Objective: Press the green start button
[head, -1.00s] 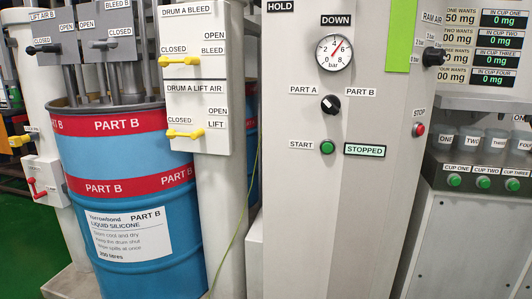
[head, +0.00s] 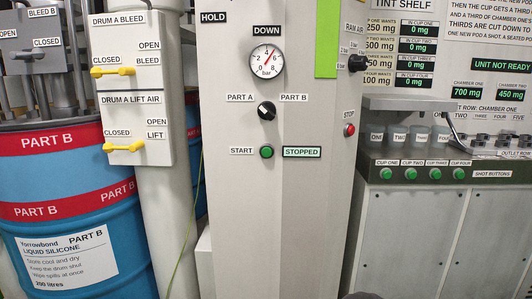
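The green start button (head: 267,152) is on the front of the light grey cabinet (head: 245,220), to the right of its START label (head: 242,151). A STOPPED display (head: 301,152) is just to the right of the button. Above the button is a black selector knob (head: 266,111) between the PART A and PART B labels. My gripper is not recognisable in the head view. A small dark shape (head: 362,296) shows at the bottom edge, and I cannot tell what it is.
A red stop button (head: 349,130) is on the cabinet's right side. A blue PART B drum (head: 70,215) and a post with yellow-handled valves (head: 124,146) stand left. A bench (head: 420,230) with several green cup buttons stands right. Nothing visible blocks the cabinet front.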

